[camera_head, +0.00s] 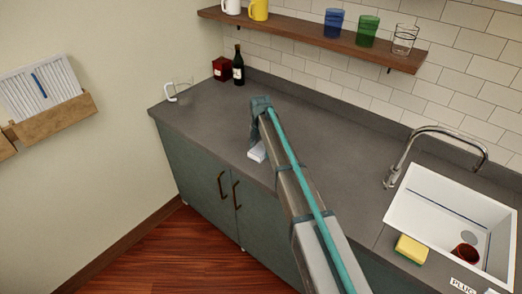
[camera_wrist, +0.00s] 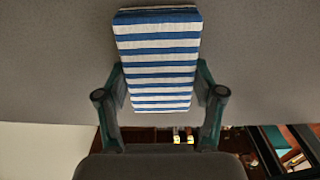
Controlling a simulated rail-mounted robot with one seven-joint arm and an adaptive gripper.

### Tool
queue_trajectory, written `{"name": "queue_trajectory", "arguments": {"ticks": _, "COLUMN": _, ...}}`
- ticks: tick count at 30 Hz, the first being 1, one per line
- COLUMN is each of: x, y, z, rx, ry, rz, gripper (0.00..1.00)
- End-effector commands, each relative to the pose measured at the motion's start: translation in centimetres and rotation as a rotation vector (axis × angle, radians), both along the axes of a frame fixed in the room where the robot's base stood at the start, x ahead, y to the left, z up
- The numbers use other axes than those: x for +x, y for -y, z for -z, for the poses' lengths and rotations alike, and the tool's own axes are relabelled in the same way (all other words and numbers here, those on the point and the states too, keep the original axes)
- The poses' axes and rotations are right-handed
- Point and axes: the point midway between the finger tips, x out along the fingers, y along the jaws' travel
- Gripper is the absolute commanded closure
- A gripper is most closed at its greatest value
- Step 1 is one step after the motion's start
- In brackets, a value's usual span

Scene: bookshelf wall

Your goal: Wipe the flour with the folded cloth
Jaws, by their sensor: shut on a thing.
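The folded cloth (camera_wrist: 158,55) has blue and white stripes and sits between the fingers of my gripper (camera_wrist: 160,88) in the wrist view. The gripper is shut on it. In the head view a pale end of the cloth (camera_head: 257,153) shows below my gripper (camera_head: 256,140), low over the grey counter (camera_head: 210,115) near its front edge. I cannot tell whether the cloth touches the counter. I make out no flour in either view; the cloth or my arm may hide it.
A glass mug (camera_head: 172,91), a dark red box (camera_head: 222,69) and a dark bottle (camera_head: 238,66) stand at the counter's back left. The sink (camera_head: 425,215), faucet (camera_head: 420,135) and yellow sponge (camera_head: 411,249) are at right. A shelf (camera_head: 310,38) with cups hangs above.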

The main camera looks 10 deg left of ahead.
Motion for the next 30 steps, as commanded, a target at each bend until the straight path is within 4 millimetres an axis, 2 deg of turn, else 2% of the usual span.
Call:
{"name": "queue_trajectory", "arguments": {"ticks": 4, "x": 0.2, "y": -0.2, "z": -0.2, "rx": 0.001, "ry": 0.001, "rz": 0.001, "gripper": 0.70}}
{"name": "queue_trajectory", "arguments": {"ticks": 7, "x": 0.2, "y": -0.1, "z": -2.2, "rx": 0.001, "ry": 0.003, "rz": 0.002, "gripper": 0.70}}
{"name": "queue_trajectory", "arguments": {"ticks": 24, "x": 0.3, "y": 0.2, "z": -7.2, "rx": 0.000, "ry": 0.000, "rz": 0.005, "gripper": 0.70}}
{"name": "queue_trajectory", "arguments": {"ticks": 30, "x": 0.3, "y": 0.3, "z": -8.1, "rx": 0.000, "ry": 0.000, "rz": 0.006, "gripper": 0.70}}
